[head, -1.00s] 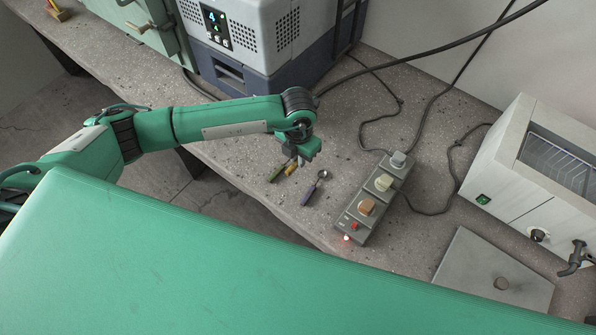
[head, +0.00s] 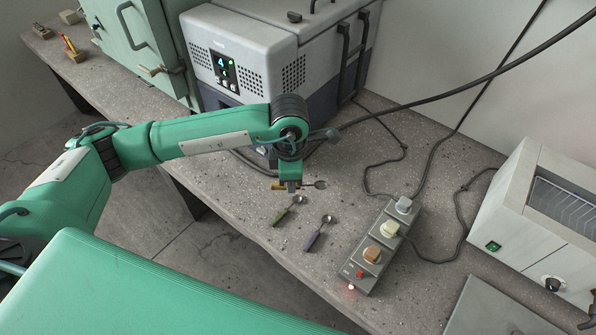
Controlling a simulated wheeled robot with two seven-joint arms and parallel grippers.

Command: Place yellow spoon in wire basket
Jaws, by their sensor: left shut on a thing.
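My left gripper (head: 290,186) is shut on the yellow spoon (head: 278,186). The spoon lies crosswise in the jaws, with its yellow handle to the left and its dark bowl to the right. It appears to be held just above the bench; the exact height is hard to tell. A wire grid (head: 565,204) shows in the open top of the white appliance at the right edge. It looks like the wire basket, but it is cut off by the frame. My right gripper is not in view.
A green-handled spoon (head: 283,215) and a purple-handled spoon (head: 314,239) lie on the bench (head: 240,205) nearby. A grey switch box (head: 372,258) with cables stands to the right. A grey-and-blue cooler (head: 262,60) stands behind the gripper. A flat grey lid (head: 490,312) lies at the lower right.

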